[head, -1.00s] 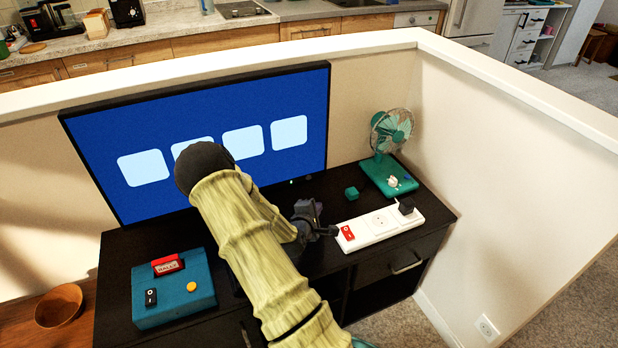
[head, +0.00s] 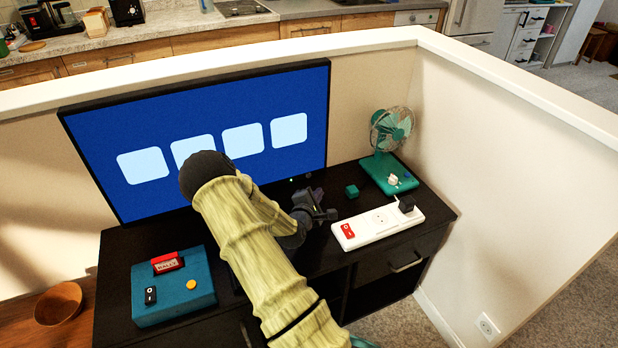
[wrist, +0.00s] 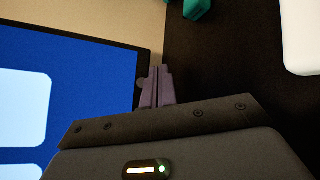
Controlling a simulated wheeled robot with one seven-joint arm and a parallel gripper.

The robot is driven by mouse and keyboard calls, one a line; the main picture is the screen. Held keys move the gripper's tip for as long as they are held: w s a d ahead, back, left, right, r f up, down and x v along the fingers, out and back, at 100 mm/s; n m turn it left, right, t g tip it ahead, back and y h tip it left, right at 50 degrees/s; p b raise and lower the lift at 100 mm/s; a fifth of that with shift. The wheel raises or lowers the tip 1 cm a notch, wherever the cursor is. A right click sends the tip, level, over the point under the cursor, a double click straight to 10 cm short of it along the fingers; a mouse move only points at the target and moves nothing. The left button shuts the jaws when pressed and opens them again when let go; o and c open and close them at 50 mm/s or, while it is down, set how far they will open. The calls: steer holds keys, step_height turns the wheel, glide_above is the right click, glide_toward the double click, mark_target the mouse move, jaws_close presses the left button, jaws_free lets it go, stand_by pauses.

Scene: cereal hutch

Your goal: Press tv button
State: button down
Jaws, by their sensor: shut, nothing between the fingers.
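The TV (head: 215,130) stands at the back of the black desk, its blue screen lit with several pale squares. A small white light (head: 291,180) shows at its lower edge, right of centre; I cannot tell if this is the button. My gripper (head: 319,194) is shut and empty, low over the desk in front of the TV's lower right part. In the wrist view my fingers (wrist: 157,76) are together beside the TV's dark frame (wrist: 126,55); I cannot tell whether they touch it. My arm hides part of the screen and lower frame.
A teal cube (head: 352,191), a white power strip (head: 378,228) with a red switch, and a teal fan (head: 391,130) stand to the right. A teal box (head: 172,295) with switches lies left. Pale low walls (head: 520,190) enclose the desk.

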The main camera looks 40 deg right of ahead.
steer(key=shift+w+d, duration=0.2)
steer(key=shift+w, duration=0.65)
steer(key=shift+w+d, duration=0.2)
steer(key=shift+w, duration=0.65)
steer(key=shift+w+d, duration=0.2)
steer(key=shift+w, duration=0.65)
steer(key=shift+w, duration=0.15)
steer(key=shift+w+d, duration=0.1)
steer(key=shift+w, duration=0.15)
steer(key=shift+w+b, duration=0.3)
steer(key=shift+w, duration=0.05)
stand_by(0.6)
stand_by(0.4)
steer(key=shift+s+p, duration=0.3)
steer(key=shift+s, duration=0.45)
steer(key=shift+s+a+p, duration=0.2)
steer(key=shift+s+a, duration=0.05)
steer(key=shift+s, duration=0.55)
steer(key=shift+s+a+p, duration=0.2)
steer(key=shift+s+p, duration=0.05)
steer(key=shift+s, duration=0.6)
steer(key=shift+s+a+p, duration=0.2)
steer(key=shift+s+a, duration=0.05)
steer(key=shift+s, duration=0.55)
